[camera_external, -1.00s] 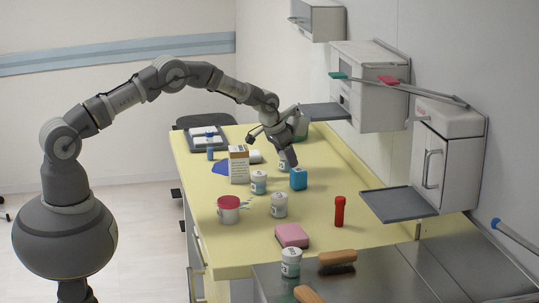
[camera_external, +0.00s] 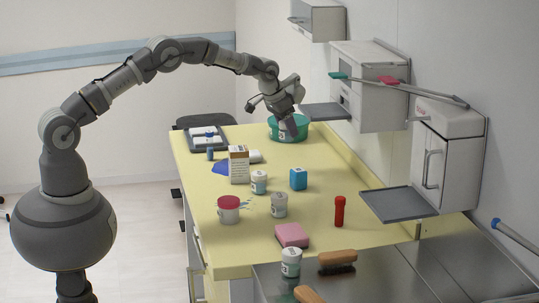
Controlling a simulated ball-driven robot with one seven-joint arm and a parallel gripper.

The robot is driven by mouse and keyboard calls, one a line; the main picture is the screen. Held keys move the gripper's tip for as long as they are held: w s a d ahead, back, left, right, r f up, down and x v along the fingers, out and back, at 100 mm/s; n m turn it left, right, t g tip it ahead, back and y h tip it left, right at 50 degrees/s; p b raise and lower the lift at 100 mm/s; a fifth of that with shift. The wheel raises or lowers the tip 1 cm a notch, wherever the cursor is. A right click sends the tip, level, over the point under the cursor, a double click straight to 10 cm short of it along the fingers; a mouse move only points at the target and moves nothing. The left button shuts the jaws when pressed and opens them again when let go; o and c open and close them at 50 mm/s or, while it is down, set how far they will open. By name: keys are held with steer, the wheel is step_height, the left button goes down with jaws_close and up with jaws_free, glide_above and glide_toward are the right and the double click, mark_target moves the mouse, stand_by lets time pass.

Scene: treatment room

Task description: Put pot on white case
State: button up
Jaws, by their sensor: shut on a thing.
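Similar white pots with labels stand upright on the table: one (camera_external: 259,182) beside the carton, another (camera_external: 279,205) nearer the front. One more pot (camera_external: 291,262) stands on the metal surface. A white item, perhaps the white case (camera_external: 205,133), lies in the dark tray at the far left; I cannot tell for sure.
Brushes (camera_external: 337,262) lie at the front. A wall-side grey shelf (camera_external: 325,110) is close right of my gripper.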

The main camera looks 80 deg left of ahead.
steer(key=s+a+f+n+y+p, duration=0.1)
steer(key=s+a+n+p, duration=0.1)
steer(key=s, duration=1)
steer(key=s+a+f+n+p, duration=0.1)
steer(key=s, duration=1.1)
steer(key=b, duration=0.2)
glide_toward(254, 151)
steer(key=shift+w+a+f, duration=0.1)
steer(key=shift+w+a, duration=0.1)
steer(key=shift+w, duration=0.25)
steer(key=shift+w+a+f, duration=0.15)
steer(key=shift+w+a, duration=0.1)
steer(key=shift+w, duration=0.15)
steer(key=shift+w+f+b, duration=0.1)
steer(key=shift+f+b, duration=0.4)
steer(key=shift+f, duration=1.25)
steer(key=shift+f, duration=0.15)
steer(key=o, duration=1)
steer(key=shift+o, duration=0.2)
